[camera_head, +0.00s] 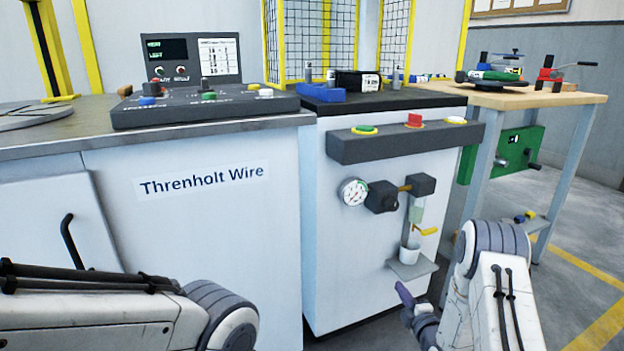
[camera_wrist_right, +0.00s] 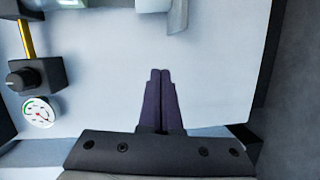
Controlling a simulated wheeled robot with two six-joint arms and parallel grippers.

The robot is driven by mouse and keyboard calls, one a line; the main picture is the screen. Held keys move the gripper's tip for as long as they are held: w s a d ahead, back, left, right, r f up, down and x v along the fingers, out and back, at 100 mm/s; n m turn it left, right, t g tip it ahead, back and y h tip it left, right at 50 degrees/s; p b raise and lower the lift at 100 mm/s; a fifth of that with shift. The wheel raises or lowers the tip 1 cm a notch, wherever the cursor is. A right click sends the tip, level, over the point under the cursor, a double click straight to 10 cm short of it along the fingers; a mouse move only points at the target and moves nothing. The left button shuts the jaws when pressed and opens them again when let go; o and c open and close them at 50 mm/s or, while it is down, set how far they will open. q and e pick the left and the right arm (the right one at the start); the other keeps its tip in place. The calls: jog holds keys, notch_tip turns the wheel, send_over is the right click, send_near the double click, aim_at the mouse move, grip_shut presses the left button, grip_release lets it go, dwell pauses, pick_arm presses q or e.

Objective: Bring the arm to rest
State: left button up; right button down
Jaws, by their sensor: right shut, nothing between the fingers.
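My right gripper (camera_head: 404,294) is low at the front of the white cabinet in the head view, just below the small grey shelf with the white cup. In the right wrist view its two purple fingers (camera_wrist_right: 160,76) are together, with nothing between them. The white cabinet face fills the background behind them. My right arm (camera_head: 490,285) comes in at the lower right. My left arm (camera_head: 120,315) lies across the lower left of the head view, and its gripper is out of the picture.
A white cup (camera_head: 411,252) stands on a grey shelf (camera_head: 412,268) sticking out from the cabinet (camera_head: 345,270). A pressure gauge (camera_head: 353,192) and a yellow lever (camera_head: 428,231) are above. A wooden-topped workbench (camera_head: 560,99) stands right. Open floor (camera_head: 580,270) lies at the right.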

jog(key=a+r+m+g+y+p, duration=0.1)
jog(key=a+r+m+g+p, duration=0.3)
jog(key=a+r, duration=0.65)
jog(key=s+a+r+m+g+p, duration=0.2)
jog(key=s+a+r+g, duration=0.35)
jog(key=s+a, duration=0.45)
jog(key=s+a+r+m+g+p, duration=0.15)
jog(key=s+r, duration=0.25)
jog(key=s, duration=0.6)
jog(key=s+a+r+m+g+h+p, duration=0.1)
jog(key=s+r+m+g+p, duration=0.2)
jog(key=s, duration=0.7)
jog(key=s+a+r+g, duration=0.1)
jog(key=s+r+g, duration=0.3)
jog(key=s, duration=0.6)
notch_tip(320, 180, up, 38)
jog(key=w+t+p, duration=0.1)
jog(key=p, duration=3.7)
jog(key=shift+a, duration=0.2)
jog(key=shift+f+m, duration=0.1)
jog(key=shift+m, duration=0.15)
